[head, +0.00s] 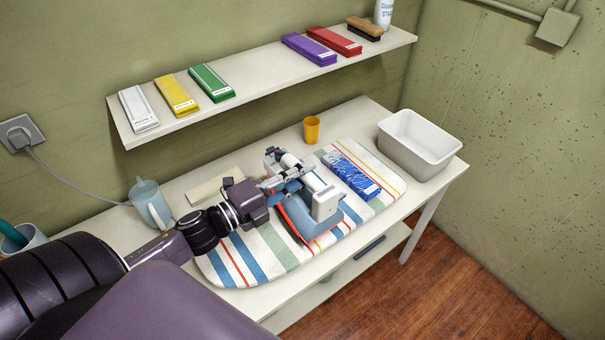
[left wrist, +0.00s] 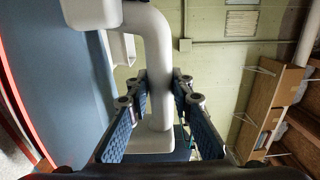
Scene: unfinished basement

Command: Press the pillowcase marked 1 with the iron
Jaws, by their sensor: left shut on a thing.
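The iron (head: 326,205), white and grey-blue with a red edge, is over the striped ironing board (head: 245,262); I cannot tell whether it touches the cover. A folded blue cloth with white patterning (head: 352,176), seemingly the pillowcase, lies on the board just right of the iron. No number is legible on it. My left gripper (head: 285,178) is shut on the iron's white handle. In the left wrist view the fingers (left wrist: 158,115) are on both sides of the handle (left wrist: 152,60), with the iron's blue body (left wrist: 62,75) at left. My right gripper is not in view.
A yellow cup (head: 311,130) and a white basin (head: 418,145) stand behind and right of the board. A pale blue jug (head: 150,204) stands at left. The wall shelf (head: 262,84) above holds several coloured flat packs and a brush (head: 365,28).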

